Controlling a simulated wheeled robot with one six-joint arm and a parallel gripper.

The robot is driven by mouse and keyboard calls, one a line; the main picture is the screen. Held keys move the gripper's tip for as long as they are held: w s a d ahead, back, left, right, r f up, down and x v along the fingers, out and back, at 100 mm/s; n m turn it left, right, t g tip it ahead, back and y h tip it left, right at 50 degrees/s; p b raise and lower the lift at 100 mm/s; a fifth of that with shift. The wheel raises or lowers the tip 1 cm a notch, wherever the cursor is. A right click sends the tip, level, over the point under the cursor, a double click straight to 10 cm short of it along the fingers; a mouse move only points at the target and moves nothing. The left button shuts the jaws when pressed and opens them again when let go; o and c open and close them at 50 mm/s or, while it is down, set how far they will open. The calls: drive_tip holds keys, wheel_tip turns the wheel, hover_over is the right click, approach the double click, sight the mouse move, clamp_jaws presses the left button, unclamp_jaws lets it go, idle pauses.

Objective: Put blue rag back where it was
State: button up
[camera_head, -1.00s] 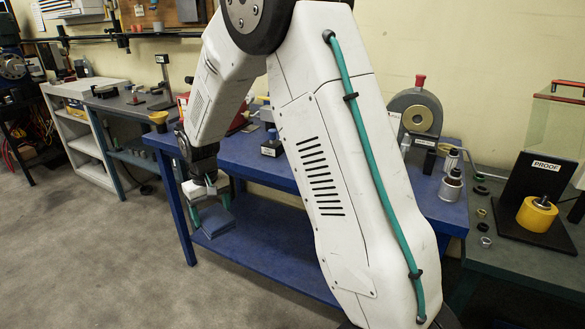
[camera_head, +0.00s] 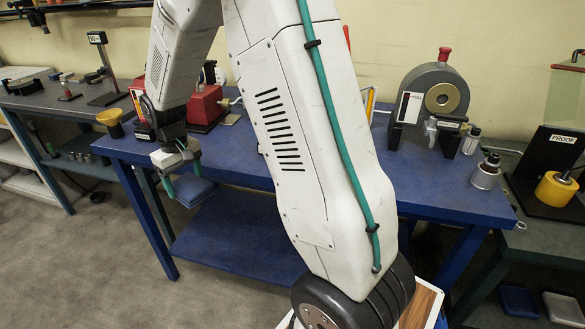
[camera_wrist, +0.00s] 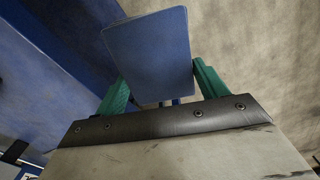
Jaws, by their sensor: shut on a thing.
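The blue rag (camera_wrist: 150,52) is a flat, folded blue slab held between the green fingers of my gripper (camera_wrist: 158,90) in the wrist view. In the head view the rag (camera_head: 193,190) hangs just in front of the blue bench's front edge, below the level of its top. My gripper (camera_head: 185,180) is shut on it there, apart from the bench. Bare floor shows beneath and beside the rag in the wrist view.
The blue bench (camera_head: 230,155) has a lower shelf (camera_head: 240,240). A red device (camera_head: 200,105) and a grey machine with a red knob (camera_head: 432,100) stand on its top. Blue and grey folded cloths (camera_head: 518,300) lie low at the right.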

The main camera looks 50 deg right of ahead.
drive_tip(key=s+d+r+n, duration=0.1)
drive_tip(key=s+d+r, duration=0.4)
drive_tip(key=s+d, duration=0.5)
drive_tip(key=shift+s+n, duration=0.3)
drive_tip(key=shift+s, duration=0.95)
drive_tip(key=shift+n, duration=0.5)
drive_tip(key=s+d, duration=0.1)
drive_tip(key=s, duration=0.4)
drive_tip(key=s+d+r, duration=0.1)
drive_tip(key=s, duration=0.2)
drive_tip(key=shift+s+d, duration=0.2)
drive_tip(key=shift+d, duration=0.15)
drive_tip(key=s+n, duration=0.1)
drive_tip(key=s, duration=0.7)
drive_tip(key=shift+d, duration=0.35)
drive_tip(key=w+d, duration=0.3)
drive_tip(key=w+d+f, duration=0.1)
drive_tip(key=w+d, duration=0.6)
drive_tip(key=d, duration=0.1)
drive_tip(key=shift+w+d+f, duration=0.25)
drive_tip(key=shift+w, duration=0.1)
drive_tip(key=shift+f, duration=1.65)
